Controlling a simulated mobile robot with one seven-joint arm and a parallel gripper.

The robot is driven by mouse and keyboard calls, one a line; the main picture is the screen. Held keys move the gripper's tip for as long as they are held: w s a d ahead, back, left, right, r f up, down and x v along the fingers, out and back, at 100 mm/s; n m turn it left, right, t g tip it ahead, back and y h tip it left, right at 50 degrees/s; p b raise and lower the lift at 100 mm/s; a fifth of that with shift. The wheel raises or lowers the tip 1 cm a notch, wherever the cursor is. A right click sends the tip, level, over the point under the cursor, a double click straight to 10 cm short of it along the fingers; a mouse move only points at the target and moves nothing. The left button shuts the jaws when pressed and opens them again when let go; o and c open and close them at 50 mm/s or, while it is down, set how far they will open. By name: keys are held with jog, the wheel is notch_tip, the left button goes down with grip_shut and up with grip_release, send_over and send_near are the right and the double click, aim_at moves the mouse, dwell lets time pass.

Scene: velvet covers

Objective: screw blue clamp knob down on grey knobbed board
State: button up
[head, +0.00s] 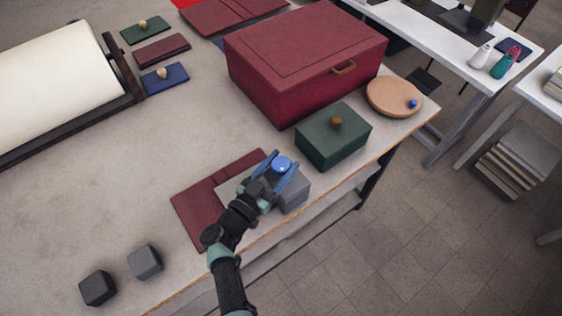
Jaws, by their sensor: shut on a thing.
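My gripper (281,166) reaches in from the bottom of the head view and is shut on the blue clamp knob (282,162). Its two blue fingers stand on either side of the round knob. The knob is above a grey piece that is largely hidden by my gripper. A flat grey board (231,191) shows left of my wrist, lying over a dark red folded cover (190,206). A grey block (296,193) shows just right of the fingers. Whether the knob touches the board is hidden.
A green box (334,147) with a brass knob stands close on the right, with a large red case (295,60) behind. A round tan board (391,98) with a small blue knob is near the table's right edge. Two dark blocks (145,262) sit at front left.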

jog(key=m+g+h+b, duration=0.1)
jog(key=h+b, duration=0.1)
jog(key=m+g+h+b, duration=0.2)
jog(key=shift+a+f+g, duration=0.15)
jog(key=shift+f+g, duration=0.15)
jog(key=shift+f, duration=0.05)
jog(key=m+g+h+b, duration=0.1)
jog(key=m+g+b, duration=0.1)
jog(key=b, duration=0.1)
jog(key=shift+r+g+h+b, duration=0.15)
jog(key=shift+g+h+b, duration=0.15)
jog(key=shift+h+b, duration=0.1)
jog(key=shift+m+g, duration=0.3)
jog(key=shift+m, duration=0.1)
jog(key=shift+r+b, duration=0.2)
jog(key=shift+b, duration=0.1)
jog(key=o, duration=1.4)
jog(key=shift+c, duration=0.2)
